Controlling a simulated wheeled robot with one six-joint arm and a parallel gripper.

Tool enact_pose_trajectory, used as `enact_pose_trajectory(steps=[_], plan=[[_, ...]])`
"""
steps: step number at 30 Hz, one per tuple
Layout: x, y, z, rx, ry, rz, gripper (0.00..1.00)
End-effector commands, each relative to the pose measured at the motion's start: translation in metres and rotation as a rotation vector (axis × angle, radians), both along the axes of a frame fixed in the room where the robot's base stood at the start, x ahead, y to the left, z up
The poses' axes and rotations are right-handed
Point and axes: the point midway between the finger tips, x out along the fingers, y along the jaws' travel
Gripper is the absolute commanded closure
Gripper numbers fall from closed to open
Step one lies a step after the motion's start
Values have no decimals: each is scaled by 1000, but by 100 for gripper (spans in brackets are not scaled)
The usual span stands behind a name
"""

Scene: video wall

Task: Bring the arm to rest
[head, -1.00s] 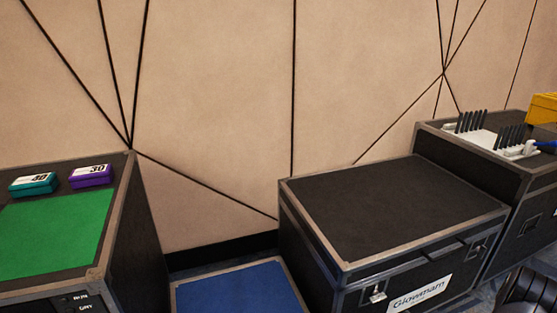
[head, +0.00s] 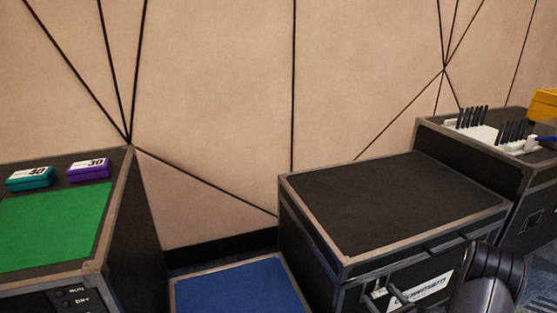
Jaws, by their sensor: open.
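My arm shows as a rounded black link (head: 490,278) at the lower right, in front of the right-hand black case. The gripper is open, and I see nothing between the fingers. The rest of it is cut off by the picture's edge.
A black case (head: 400,205) with a bare top stands right of centre. A case at left bears a green mat (head: 50,227), a teal box (head: 30,178) and a purple box (head: 89,169). A blue surface (head: 240,290) lies low between them. A white rack (head: 480,132) and yellow bin (head: 543,105) stand far right.

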Motion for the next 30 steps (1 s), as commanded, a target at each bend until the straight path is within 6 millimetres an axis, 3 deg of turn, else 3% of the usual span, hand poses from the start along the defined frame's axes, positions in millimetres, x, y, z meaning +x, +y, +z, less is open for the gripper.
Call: enact_pose_trajectory(steps=[16,30], plan=[[-1,0,1,-430,-157,1,27],[-83,-31,1,-417,-149,-4,27]])
